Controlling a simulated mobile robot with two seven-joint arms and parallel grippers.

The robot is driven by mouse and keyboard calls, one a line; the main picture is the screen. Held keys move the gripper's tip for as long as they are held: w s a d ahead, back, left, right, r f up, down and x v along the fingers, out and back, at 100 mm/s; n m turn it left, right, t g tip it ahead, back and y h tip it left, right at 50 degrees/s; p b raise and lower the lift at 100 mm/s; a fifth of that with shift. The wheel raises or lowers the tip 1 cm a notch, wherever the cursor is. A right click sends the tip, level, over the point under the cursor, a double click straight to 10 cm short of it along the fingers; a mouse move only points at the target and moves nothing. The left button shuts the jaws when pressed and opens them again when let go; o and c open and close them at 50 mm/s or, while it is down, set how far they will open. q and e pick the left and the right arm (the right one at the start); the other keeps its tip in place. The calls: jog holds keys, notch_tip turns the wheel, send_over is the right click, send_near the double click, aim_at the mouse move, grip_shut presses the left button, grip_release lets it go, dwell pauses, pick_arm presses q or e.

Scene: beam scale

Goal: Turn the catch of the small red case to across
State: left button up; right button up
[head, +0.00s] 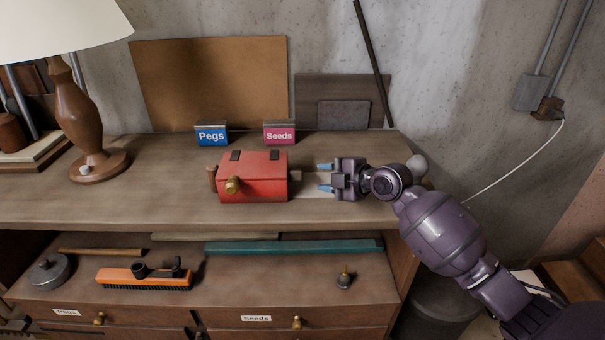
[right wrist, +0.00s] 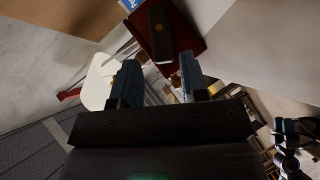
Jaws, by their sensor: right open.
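The small red case (head: 262,190) stands on the shelf top, with two dark hinge-like plates on its lid. A round brass piece (head: 233,185) sticks out of its front, and a brown piece shows at its left end. I cannot tell for sure which part is the catch or how it is turned. My right gripper (head: 324,177) is open and empty, just right of the case, fingers pointing at its right end, apart from it. In the right wrist view the red case (right wrist: 189,31) shows beyond the fingertips, with a dark brown strip on it.
Two small signs, Pegs (head: 211,135) and Seeds (head: 279,134), stand behind the case. A lamp (head: 76,115) stands at the left. The shelf below holds an orange brush (head: 145,277) and a teal bar (head: 293,247).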

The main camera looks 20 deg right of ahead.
aim_at(296, 175)
pick_arm(q)
jog(key=shift+w+a+r, duration=0.15)
jog(key=shift+w+r, duration=0.3)
jog(key=shift+r, duration=0.05)
pick_arm(e)
jog(key=x, duration=0.7)
jog(key=shift+w+a+f, duration=0.1)
jog(key=shift+w+a, duration=0.05)
jog(key=shift+w, duration=0.1)
